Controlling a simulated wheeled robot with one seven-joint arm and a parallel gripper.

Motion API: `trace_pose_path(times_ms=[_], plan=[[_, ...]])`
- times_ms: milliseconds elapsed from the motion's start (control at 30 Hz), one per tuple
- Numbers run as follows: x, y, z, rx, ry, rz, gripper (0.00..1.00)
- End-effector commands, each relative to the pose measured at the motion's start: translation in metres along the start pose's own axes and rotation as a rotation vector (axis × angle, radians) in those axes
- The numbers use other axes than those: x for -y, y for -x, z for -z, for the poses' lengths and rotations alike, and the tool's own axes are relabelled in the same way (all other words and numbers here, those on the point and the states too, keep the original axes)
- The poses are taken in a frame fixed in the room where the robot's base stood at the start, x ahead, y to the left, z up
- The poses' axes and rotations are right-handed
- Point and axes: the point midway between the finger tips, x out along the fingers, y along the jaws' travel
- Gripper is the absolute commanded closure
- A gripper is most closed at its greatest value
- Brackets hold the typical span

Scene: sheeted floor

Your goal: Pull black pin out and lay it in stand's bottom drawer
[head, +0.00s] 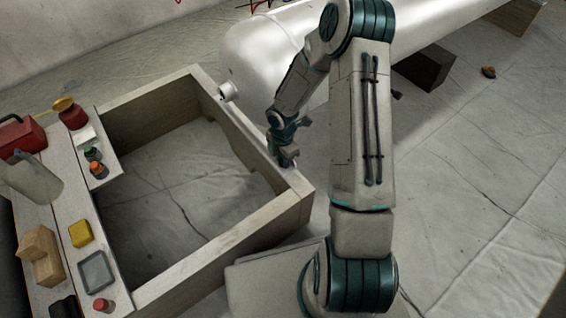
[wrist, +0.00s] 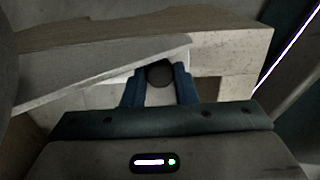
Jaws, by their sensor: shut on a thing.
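My gripper (head: 286,150) is at the right-hand wooden beam of the open frame, near its front corner, in the head view. In the wrist view its two blue fingers (wrist: 159,88) are shut on a dark round end, the black pin (wrist: 159,73). The rest of the pin is hidden, so I cannot tell whether it still sits in the wood. The wooden frame (head: 300,186) has a large opening with sheeted floor showing inside. I cannot make out a bottom drawer in either view.
Planks at the left carry a red can (head: 22,137), a clear jug (head: 36,180), a yellow block (head: 80,233), a grey tray (head: 96,272) and small bottles. A large white cylinder (head: 262,60) lies behind my arm. The sheeted floor at right is mostly clear.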

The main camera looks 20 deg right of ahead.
Motion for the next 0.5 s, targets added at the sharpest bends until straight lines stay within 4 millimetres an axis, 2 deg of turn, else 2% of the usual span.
trace_pose_path(times_ms=[500], plan=[[0.000,0.018,0.000,0.000,0.000,0.000,1.00]])
